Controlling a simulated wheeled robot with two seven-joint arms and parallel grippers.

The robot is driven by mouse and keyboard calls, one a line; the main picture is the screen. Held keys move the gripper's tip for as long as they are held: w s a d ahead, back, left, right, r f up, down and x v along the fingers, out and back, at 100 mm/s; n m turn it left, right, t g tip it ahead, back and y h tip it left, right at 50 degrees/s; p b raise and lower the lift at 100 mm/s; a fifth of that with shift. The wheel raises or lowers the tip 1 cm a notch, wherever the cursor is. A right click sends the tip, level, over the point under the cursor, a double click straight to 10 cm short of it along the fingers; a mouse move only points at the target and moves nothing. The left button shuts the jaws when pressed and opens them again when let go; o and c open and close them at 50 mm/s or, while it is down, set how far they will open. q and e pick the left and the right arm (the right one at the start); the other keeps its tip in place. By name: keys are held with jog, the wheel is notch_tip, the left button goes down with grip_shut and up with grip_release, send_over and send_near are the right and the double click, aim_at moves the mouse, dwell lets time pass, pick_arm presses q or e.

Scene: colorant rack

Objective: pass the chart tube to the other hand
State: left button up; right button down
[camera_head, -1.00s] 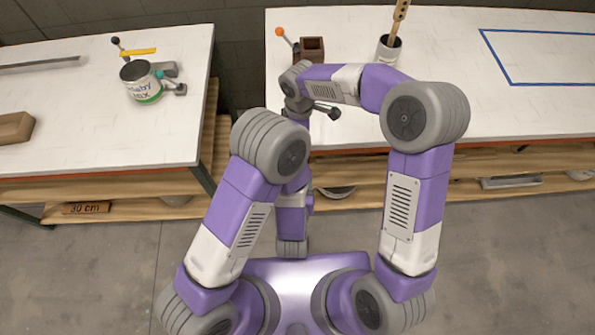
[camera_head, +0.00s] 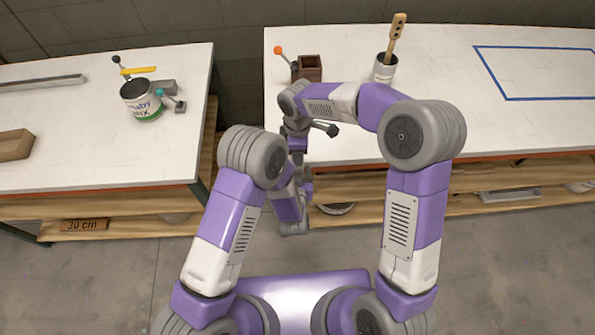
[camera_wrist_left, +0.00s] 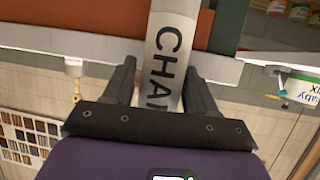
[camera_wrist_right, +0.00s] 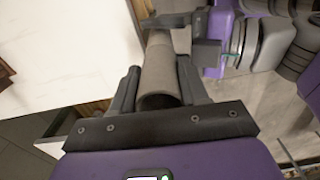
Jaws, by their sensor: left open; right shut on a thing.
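The chart tube is a grey cylinder with dark lettering, of which "CHA" reads in the left wrist view (camera_wrist_left: 168,45). In the right wrist view the chart tube (camera_wrist_right: 159,75) lies between the fingers of my right gripper (camera_wrist_right: 158,88), which is shut on it. One open end faces the right palm. My left gripper (camera_wrist_left: 162,80) is open with its fingers on either side of the tube. It also shows in the right wrist view (camera_wrist_right: 188,38), around the tube's far part. In the head view my arms hide the tube.
The right table (camera_head: 450,125) carries a brown box (camera_head: 308,68), a can (camera_head: 384,70) with a wooden stick and a blue outline. The left table (camera_head: 75,165) carries a labelled can (camera_head: 140,100) and a wooden block (camera_head: 14,146). A gap separates the tables.

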pick_arm(q)
jog(key=c, duration=0.7)
jog(key=shift+c, duration=0.4)
pick_arm(e)
jog(key=shift+c, duration=2.4)
grip_release()
